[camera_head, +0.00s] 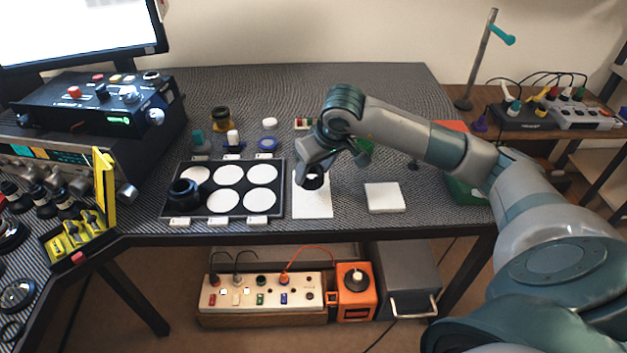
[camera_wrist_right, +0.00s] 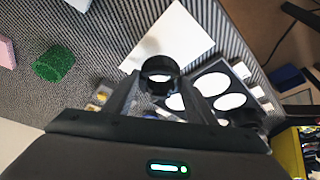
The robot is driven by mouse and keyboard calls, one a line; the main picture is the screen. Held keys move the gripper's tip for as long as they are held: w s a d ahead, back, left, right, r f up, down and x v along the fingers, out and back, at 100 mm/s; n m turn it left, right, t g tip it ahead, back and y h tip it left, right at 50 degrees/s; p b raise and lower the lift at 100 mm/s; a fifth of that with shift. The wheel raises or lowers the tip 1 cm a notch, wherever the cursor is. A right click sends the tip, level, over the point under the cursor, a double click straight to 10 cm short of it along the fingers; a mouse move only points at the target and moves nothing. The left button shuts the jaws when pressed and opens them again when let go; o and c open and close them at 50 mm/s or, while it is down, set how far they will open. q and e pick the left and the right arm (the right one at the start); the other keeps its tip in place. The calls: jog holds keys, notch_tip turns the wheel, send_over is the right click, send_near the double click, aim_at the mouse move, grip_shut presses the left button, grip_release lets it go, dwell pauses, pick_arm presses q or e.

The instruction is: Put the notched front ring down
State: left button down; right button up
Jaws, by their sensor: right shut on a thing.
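The notched front ring (camera_head: 312,182) is a small black ring, held in my right gripper (camera_head: 309,174) above the white sheet to the right of the black tray. In the right wrist view the ring (camera_wrist_right: 160,69) sits between the two fingertips of my right gripper (camera_wrist_right: 160,80), with the white sheet (camera_wrist_right: 170,38) beyond it. I cannot tell the gap below the ring. The notch is too small to make out. My left gripper is not in view.
The black tray (camera_head: 165,206) has several white round pads and a black lens part (camera_head: 184,193) at its left. A white block (camera_head: 384,197) lies to the right of the sheet. Small jars and lids stand behind the tray. The front of the white sheet (camera_head: 312,208) is clear.

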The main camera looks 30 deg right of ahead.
jog(key=shift+f, duration=0.5)
notch_tip(320, 180, down, 2)
jog(key=shift+f+p, duration=0.25)
jog(key=shift+p, duration=0.05)
jog(key=shift+f, duration=0.25)
jog(key=o, duration=0.9)
jog(key=shift+o, duration=1)
jog(key=shift+r, duration=0.2)
jog(key=v, duration=0.3)
jog(key=shift+r, duration=0.25)
pick_arm(q)
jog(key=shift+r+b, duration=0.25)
jog(key=shift+b, duration=0.25)
pick_arm(e)
jog(key=v, duration=0.8)
jog(key=shift+s+r, duration=0.2)
jog(key=shift+r, duration=0.05)
